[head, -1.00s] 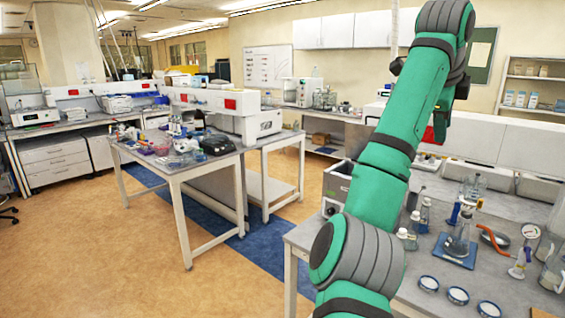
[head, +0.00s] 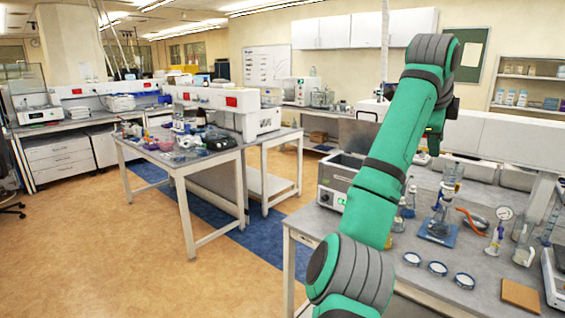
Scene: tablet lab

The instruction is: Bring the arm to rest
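My green and grey arm (head: 390,175) rises from the bottom of the head view to a raised elbow joint (head: 430,55) at the upper right. Beyond that joint the arm folds down behind its own links. My gripper is hidden behind the arm, so I cannot see its fingers or whether it holds anything.
The right bench (head: 405,285) holds a flask on a blue mat (head: 437,232), several small dishes (head: 438,268), a metal-topped instrument (head: 335,190), bottles and a brown block (head: 520,295). Another table (head: 165,165) with labware stands left. The floor (head: 100,235) there is clear.

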